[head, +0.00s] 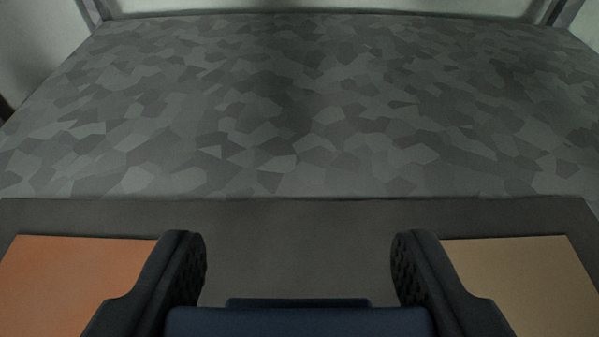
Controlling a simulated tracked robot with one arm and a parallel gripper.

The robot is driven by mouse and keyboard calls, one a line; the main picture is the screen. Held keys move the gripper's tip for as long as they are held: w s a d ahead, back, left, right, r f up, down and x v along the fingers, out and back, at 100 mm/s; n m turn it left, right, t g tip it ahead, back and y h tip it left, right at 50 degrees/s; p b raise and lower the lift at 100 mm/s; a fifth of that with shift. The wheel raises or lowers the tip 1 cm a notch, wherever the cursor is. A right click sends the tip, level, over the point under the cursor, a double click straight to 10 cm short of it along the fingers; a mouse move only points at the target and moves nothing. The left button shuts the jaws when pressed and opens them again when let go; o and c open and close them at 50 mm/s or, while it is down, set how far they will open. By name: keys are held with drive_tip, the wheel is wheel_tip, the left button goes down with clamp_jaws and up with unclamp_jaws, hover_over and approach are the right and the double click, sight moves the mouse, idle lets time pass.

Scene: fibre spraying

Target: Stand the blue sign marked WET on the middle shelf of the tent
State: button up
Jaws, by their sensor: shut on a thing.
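My gripper (298,262) shows at the bottom of the head view, its two black fingers apart with a dark blue thing (298,322) between them. The blue thing spans the space from finger to finger, with a narrower raised strip along its far edge. It is likely the blue sign, but no WET marking can be read and its lower part is cut off by the frame. No shelf of the tent can be made out for certain.
A dark grey surface (298,225) lies below, with an orange panel (75,280) at left and a tan panel (525,280) at right. Beyond its edge spreads a patterned grey floor (300,110), clear of objects. Pale walls with dark posts stand at the back.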

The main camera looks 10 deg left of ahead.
sight(297, 301)
drive_tip(key=shift+w+a, duration=0.2)
drive_tip(key=shift+w, duration=0.6)
drive_tip(key=shift+w+f+b, duration=0.1)
drive_tip(key=shift+f+b, duration=0.15)
drive_tip(key=shift+b, duration=0.05)
wheel_tip(297, 301, down, 3)
drive_tip(key=shift+b, duration=0.95)
drive_tip(key=shift+r, duration=0.1)
drive_tip(key=o, duration=1)
